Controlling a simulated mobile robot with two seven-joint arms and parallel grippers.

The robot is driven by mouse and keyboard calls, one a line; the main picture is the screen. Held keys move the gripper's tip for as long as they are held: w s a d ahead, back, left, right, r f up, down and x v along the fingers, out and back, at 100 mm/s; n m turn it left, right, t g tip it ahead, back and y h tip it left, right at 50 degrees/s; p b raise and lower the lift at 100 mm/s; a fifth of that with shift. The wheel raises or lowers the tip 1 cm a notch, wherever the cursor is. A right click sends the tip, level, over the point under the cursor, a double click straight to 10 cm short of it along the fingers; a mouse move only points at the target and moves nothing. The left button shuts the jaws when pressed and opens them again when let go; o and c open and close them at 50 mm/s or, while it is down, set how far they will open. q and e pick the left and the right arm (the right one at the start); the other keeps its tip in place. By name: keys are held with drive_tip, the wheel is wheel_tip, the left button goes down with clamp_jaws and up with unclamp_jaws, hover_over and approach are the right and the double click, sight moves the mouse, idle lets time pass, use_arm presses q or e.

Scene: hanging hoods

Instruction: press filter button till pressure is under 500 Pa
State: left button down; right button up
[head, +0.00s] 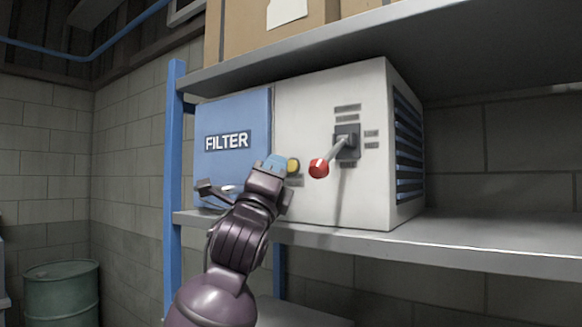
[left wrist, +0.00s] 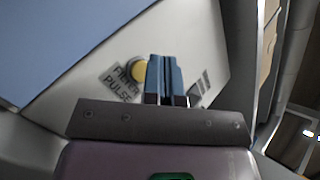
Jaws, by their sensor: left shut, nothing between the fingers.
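The yellow round button (head: 293,165) is on the pale front panel of the filter unit (head: 300,115). In the left wrist view the yellow button (left wrist: 138,69) has a label (left wrist: 122,84) reading FILTER PULSE. My left gripper (head: 275,163) is shut and empty, its blue fingers close beside the button, to its left in the head view. In the left wrist view the fingers (left wrist: 165,78) are just right of the button. I cannot tell whether they touch the panel. No pressure reading shows. My right gripper is not in view.
A lever with a red knob (head: 319,168) sticks out of the panel right of the button. The unit has a blue FILTER door (head: 233,120) and stands on a grey shelf (head: 480,240) with blue posts. Cardboard boxes (head: 260,30) sit above. A green drum (head: 62,293) is at lower left.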

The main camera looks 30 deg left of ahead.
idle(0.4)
use_arm(q)
drive_tip(key=shift+w, duration=0.45)
drive_tip(key=shift+w, duration=0.35)
idle(0.7)
drive_tip(key=shift+s, duration=0.8)
drive_tip(key=s, duration=0.5)
drive_tip(key=shift+a, duration=0.2)
idle(0.4)
idle(0.8)
